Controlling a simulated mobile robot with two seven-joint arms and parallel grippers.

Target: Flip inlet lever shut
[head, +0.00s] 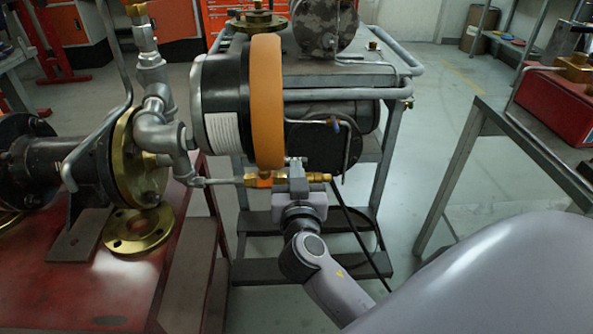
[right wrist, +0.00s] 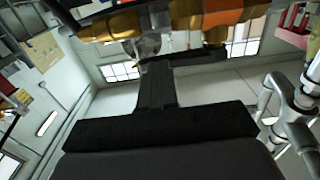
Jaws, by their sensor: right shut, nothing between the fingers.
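A brass valve fitting (head: 318,177) lies level at the end of a thin grey pipe, below the machine on the cart. A small orange piece (head: 264,182) on it looks like the inlet lever, but which way it points is hard to tell. My right gripper (head: 296,165) is shut and empty, upright at the brass fitting and just right of the orange piece. It covers part of the fitting; contact is not clear. In the right wrist view my fingers (right wrist: 152,55) reach up toward brass parts (right wrist: 125,25) and an orange piece (right wrist: 222,14). My left gripper is not in view.
A large orange disc (head: 266,100) on the machine stands close above the fitting. Elbowed grey pipes (head: 158,120) and a brass flange (head: 125,165) are to the left, over a red bench (head: 125,285). A grey table (head: 535,125) stands right, with open floor between.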

